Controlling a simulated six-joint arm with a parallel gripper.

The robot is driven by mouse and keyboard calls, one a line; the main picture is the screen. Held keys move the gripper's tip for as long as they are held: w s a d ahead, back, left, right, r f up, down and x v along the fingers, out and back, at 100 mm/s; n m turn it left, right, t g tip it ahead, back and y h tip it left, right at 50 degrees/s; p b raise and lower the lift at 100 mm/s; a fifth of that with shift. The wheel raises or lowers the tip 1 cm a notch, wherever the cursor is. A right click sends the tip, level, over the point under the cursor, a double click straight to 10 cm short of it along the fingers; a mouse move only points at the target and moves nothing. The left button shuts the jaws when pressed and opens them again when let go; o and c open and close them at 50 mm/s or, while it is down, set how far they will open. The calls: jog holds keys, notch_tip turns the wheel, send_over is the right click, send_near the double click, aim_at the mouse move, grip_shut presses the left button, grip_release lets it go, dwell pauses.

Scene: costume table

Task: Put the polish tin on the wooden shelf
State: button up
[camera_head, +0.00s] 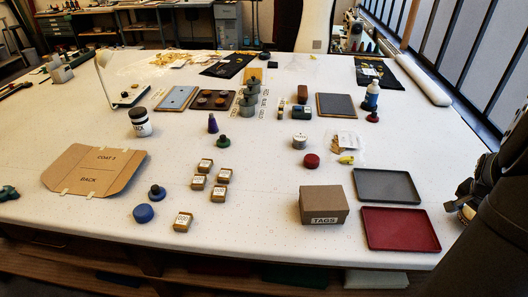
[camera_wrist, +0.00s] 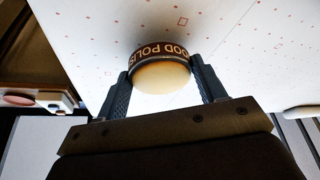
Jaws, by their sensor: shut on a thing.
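My gripper (camera_wrist: 161,69) is shut on the polish tin (camera_wrist: 160,74), a round tin with a cream face and a dark brown band with orange letters. One finger is on each side of it. In the head view my gripper (camera_head: 466,211) is at the right edge, beside the table's right side near the red tray; the tin there is small and mostly hidden. A wooden shelf (camera_head: 130,283) runs below the table's front edge in the head view, largely cut off. Brown wood also shows at the left of the wrist view; I cannot tell whether it is the same shelf.
A red tray (camera_head: 400,229) and a grey tray (camera_head: 386,186) lie nearest my gripper. A brown TAGS box (camera_head: 323,205) stands left of them. Several small labelled boxes, pots and a flat cardboard piece (camera_head: 94,170) are farther left. The table's front strip is mostly clear.

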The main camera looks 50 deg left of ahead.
jog(key=s+a+r+n, duration=0.1)
jog(key=a, duration=0.4)
jog(key=s+a+r+n+y, duration=0.1)
jog(key=a+n, duration=0.1)
jog(key=a, duration=0.4)
jog(key=s+a+r+n, duration=0.1)
jog(key=a, duration=0.5)
jog(key=shift+s+a+r+n+y, duration=0.1)
jog(key=shift+s+a+n+y, duration=0.2)
jog(key=shift+s+y, duration=0.1)
jog(key=s+a+r+n+g+y, duration=0.1)
jog(key=s+a+r+n+y, duration=0.3)
jog(key=s+a, duration=0.85)
jog(key=s+a+r+n+g+h, duration=0.15)
jog(key=s+a+n, duration=0.35)
jog(key=s+a, duration=0.75)
send_over(253, 174)
jog(key=d, duration=0.2)
jog(key=shift+n+t+y, duration=0.25)
jog(key=shift+n+t, duration=0.1)
jog(key=shift+n, duration=0.05)
jog(key=f, duration=0.5)
jog(key=shift+s+a+f, duration=0.25)
jog(key=shift+s+f, duration=0.05)
jog(key=shift+f, duration=0.1)
jog(key=shift+s+a+f, duration=0.15)
jog(key=shift+a+f, duration=0.05)
jog(key=shift+f, duration=1.95)
jog(key=o, duration=1.2)
jog(key=shift+f, duration=0.15)
